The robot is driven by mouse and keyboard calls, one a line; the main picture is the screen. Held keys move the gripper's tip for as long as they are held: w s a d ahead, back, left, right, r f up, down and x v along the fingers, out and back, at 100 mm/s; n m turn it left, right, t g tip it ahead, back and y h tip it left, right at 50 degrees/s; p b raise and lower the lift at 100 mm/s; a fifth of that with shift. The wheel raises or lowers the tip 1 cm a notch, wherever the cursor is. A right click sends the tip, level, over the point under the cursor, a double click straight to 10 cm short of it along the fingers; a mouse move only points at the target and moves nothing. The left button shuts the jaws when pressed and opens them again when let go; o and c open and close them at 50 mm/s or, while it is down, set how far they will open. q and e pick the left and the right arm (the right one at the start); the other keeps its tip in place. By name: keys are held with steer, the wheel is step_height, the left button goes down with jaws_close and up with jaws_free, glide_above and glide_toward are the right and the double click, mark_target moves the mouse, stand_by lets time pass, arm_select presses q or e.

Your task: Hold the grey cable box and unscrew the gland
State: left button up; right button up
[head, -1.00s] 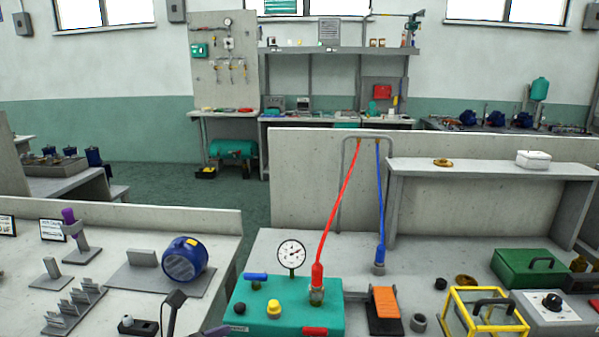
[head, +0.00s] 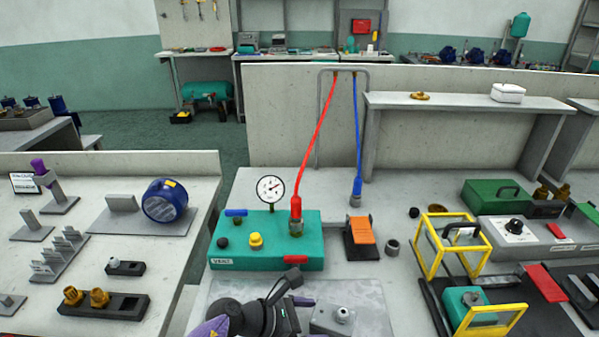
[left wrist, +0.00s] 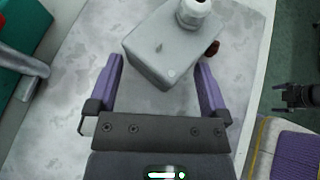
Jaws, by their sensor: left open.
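The grey cable box (head: 330,318) sits on a mottled grey mat at the bottom centre of the head view, with the pale gland (head: 343,313) on top. In the left wrist view the box (left wrist: 165,58) lies ahead of and partly between my fingers, its gland (left wrist: 194,12) near the top edge. My left gripper (head: 301,311) is at the left side of the box in the head view. In the left wrist view its purple fingers (left wrist: 160,68) are spread, with a gap to the box on the left.
The teal pump unit (head: 265,237) with gauge and red hose stands behind the mat (head: 225,294). An orange pedal (head: 361,230) and yellow frames (head: 452,245) are to the right. A side bench (head: 190,240) holds brass fittings (head: 98,298).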

arm_select(q)
steer(key=shift+d+f, duration=0.1)
steer(key=shift+d, duration=0.1)
steer(key=shift+c, duration=0.3)
jaws_close()
steer(key=shift+o, duration=0.3)
jaws_free()
